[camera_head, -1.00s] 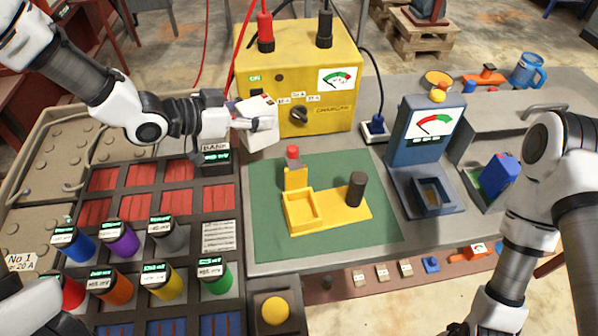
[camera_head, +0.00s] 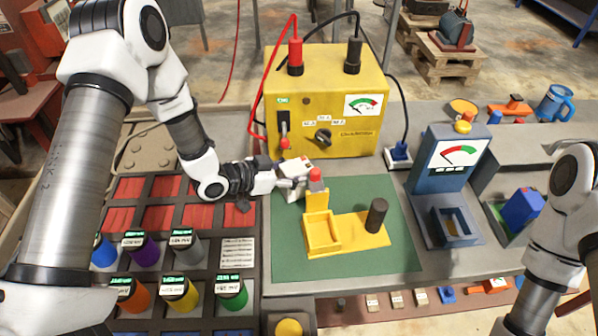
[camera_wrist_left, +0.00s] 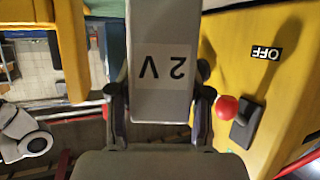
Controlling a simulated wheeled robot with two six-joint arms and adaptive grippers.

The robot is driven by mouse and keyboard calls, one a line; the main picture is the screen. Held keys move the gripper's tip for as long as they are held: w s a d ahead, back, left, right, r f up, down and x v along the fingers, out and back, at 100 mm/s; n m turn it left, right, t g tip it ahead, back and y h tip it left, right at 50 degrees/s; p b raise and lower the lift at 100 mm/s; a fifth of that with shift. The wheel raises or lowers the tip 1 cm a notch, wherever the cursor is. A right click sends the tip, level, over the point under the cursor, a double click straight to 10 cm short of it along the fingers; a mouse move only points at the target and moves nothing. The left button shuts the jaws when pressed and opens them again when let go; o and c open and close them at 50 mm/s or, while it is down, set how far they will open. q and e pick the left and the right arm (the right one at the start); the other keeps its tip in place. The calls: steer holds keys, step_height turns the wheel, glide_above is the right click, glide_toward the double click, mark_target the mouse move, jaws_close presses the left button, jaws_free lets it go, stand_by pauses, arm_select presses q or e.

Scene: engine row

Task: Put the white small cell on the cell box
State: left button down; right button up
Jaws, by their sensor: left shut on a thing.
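The white small cell (camera_wrist_left: 160,95) is a pale block with an upside-down "2 V" label in the left wrist view. My left gripper (camera_wrist_left: 160,112) is shut on it, one finger on each side. In the head view the cell (camera_head: 294,168) and my left gripper (camera_head: 284,184) are off the table, in front of the yellow charger and just left of the yellow fixture's red-topped post. No part is clearly marked as the cell box; the yellow fixture (camera_head: 352,232) has an empty square tray. My right gripper is out of the picture; only its arm shows.
The yellow charger (camera_head: 318,112) with its red-knobbed lever stands close behind the cell. A blue meter box (camera_head: 440,185) with a pocket is to the right. The green mat (camera_head: 375,265) is free around the fixture. Coloured cylinders (camera_head: 180,292) stand in the rack at front left.

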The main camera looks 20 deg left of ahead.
arm_select(q)
steer(key=shift+w+d+f, duration=0.1)
steer(key=shift+w+d, duration=0.3)
steer(key=shift+w+f, duration=0.1)
steer(key=shift+f, duration=0.4)
steer(key=shift+a, duration=0.15)
steer(key=shift+f, duration=0.1)
steer(key=c, duration=0.5)
jaws_free()
